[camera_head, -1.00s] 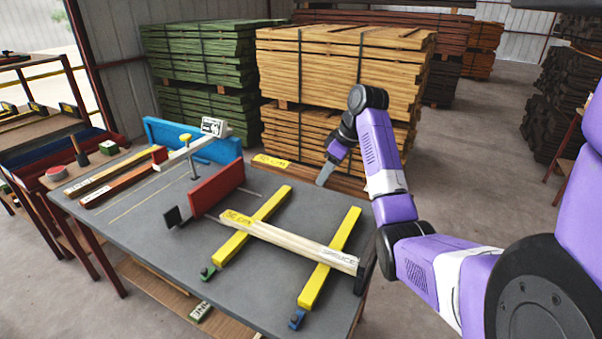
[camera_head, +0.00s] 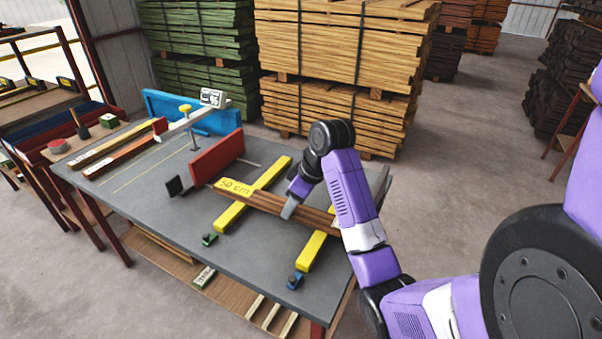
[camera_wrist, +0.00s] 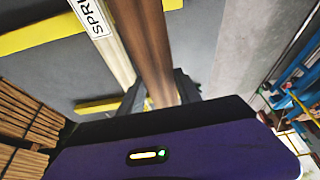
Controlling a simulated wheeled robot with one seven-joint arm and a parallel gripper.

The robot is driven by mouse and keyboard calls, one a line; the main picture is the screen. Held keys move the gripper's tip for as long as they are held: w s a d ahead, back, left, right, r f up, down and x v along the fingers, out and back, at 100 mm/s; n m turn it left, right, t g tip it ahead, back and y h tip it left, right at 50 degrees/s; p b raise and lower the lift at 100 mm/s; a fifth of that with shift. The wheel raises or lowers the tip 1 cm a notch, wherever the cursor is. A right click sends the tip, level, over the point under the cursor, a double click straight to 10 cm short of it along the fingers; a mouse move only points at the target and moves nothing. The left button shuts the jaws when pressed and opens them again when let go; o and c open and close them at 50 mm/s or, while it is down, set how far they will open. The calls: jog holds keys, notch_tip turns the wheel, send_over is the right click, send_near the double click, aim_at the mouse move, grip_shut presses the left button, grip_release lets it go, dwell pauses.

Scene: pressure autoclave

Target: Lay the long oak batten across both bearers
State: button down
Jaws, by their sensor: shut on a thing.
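In the wrist view the brown batten (camera_wrist: 145,35) runs between my gripper's fingers (camera_wrist: 158,98). A pale batten (camera_wrist: 114,62) labelled "SPRU…" lies beside and apparently below it, across the bearers. The head view mostly hides this pale batten.
A red block (camera_head: 216,156) stands on the grey table (camera_head: 145,205) left of the bearers. Lumber stacks (camera_head: 340,60) stand behind the table. The front left tabletop is clear.

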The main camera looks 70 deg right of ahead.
jog(key=w+a+f, duration=0.2)
jog(key=a+f, duration=0.3)
jog(key=a, duration=0.5)
jog(key=w+a+f, duration=0.2)
jog(key=a+f, duration=0.3)
jog(key=a, duration=0.4)
jog(key=w+a+f, duration=0.2)
jog(key=a+f, duration=0.3)
jog(key=a, duration=0.5)
jog(key=shift+w+a+f+n, duration=0.3)
jog(key=shift+w+f+n, duration=0.1)
jog(key=shift+r, duration=0.15)
